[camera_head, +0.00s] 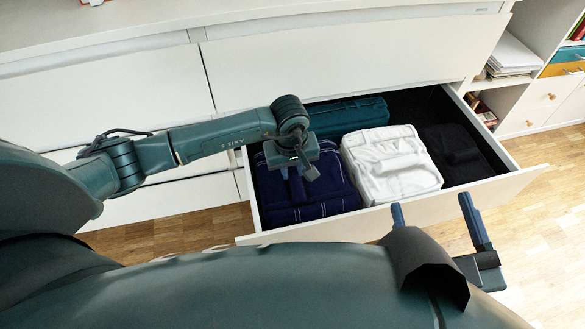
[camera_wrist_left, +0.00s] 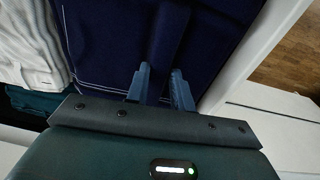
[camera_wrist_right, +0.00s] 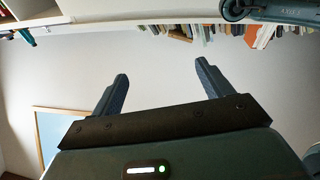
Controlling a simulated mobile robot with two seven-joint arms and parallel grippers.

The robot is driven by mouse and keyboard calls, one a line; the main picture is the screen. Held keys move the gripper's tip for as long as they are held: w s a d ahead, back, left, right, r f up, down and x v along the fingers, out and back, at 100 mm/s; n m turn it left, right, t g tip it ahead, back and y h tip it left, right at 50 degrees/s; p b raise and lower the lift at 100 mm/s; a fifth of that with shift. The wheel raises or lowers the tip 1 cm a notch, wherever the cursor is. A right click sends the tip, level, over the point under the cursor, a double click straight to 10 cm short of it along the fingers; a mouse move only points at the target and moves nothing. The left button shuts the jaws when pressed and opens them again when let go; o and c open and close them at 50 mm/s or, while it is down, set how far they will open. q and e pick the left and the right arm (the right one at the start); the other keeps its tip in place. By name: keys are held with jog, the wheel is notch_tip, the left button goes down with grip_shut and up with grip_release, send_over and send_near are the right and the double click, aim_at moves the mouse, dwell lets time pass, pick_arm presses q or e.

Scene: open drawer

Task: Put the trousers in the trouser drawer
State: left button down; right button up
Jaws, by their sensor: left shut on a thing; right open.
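The navy folded trousers (camera_head: 312,205) with white stitching lie at the front left inside the open drawer (camera_head: 390,216). My left gripper (camera_head: 303,172) is over them, shut on a raised dark-blue part of the navy trousers (camera_wrist_left: 92,42); the left wrist view shows its fingers (camera_wrist_left: 157,82) on either side of that part. Folded white trousers (camera_head: 392,165) lie beside them to the right. A teal folded garment (camera_head: 348,115) lies behind, and a black one (camera_head: 452,145) lies at the right. My right gripper (camera_head: 432,207) is open and empty in front of the drawer.
The white dresser (camera_head: 330,62) stands behind the drawer, with closed drawers at the left. A shelf unit with papers (camera_head: 512,55) stands at the right. The wooden floor (camera_head: 530,225) is clear at the right. The right wrist view faces a pale wall (camera_wrist_right: 160,120).

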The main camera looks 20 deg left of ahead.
jog(key=shift+f, duration=0.1)
pick_arm(q)
jog(key=c, duration=1.2)
grip_release()
jog(key=shift+r, duration=0.2)
notch_tip(320, 180, up, 4)
jog(key=shift+s+r+p, duration=0.15)
jog(key=shift+r+p, duration=0.1)
jog(key=shift+p, duration=0.7)
notch_tip(320, 180, up, 7)
jog(key=s+p, duration=0.1)
jog(key=p, duration=0.1)
pick_arm(e)
jog(key=shift+d+f+g+h, duration=0.15)
jog(key=shift+d+g+h, duration=0.35)
jog(key=shift+h, duration=0.3)
jog(key=shift+s+a+r, duration=0.1)
jog(key=shift+r, duration=0.1)
